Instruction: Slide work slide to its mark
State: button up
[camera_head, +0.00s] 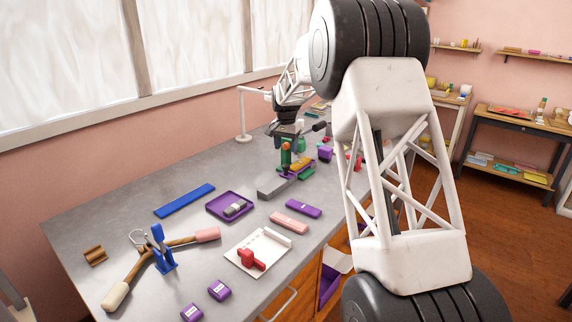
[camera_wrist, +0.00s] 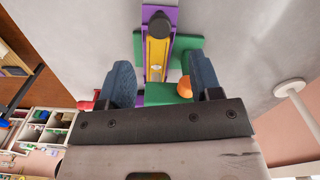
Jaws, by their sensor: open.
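A yellow piece (camera_wrist: 154,62) with a dark knob (camera_wrist: 160,25) lies along a purple track (camera_wrist: 148,12) in the wrist view. It looks like the work slide, though I cannot be sure. Green blocks (camera_wrist: 187,46) flank the track, and an orange knob (camera_wrist: 185,87) shows beside the right finger. My gripper (camera_wrist: 163,80) is open, with its blue-grey fingers apart on either side of the track and nothing held. I cannot make out the mark.
On the grey table (camera_head: 120,197) lie a blue bar (camera_head: 184,200), a purple tray (camera_head: 220,207), a pink block (camera_head: 289,223) and a purple block (camera_head: 303,209). A white board (camera_head: 243,261) with a red piece is nearer. A white stand (camera_head: 242,115) rises behind.

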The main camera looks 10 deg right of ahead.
aim_at(286, 165)
jog(key=shift+f, duration=0.1)
jog(key=shift+f, duration=3.8)
jog(key=shift+s, duration=0.1)
grip_shut()
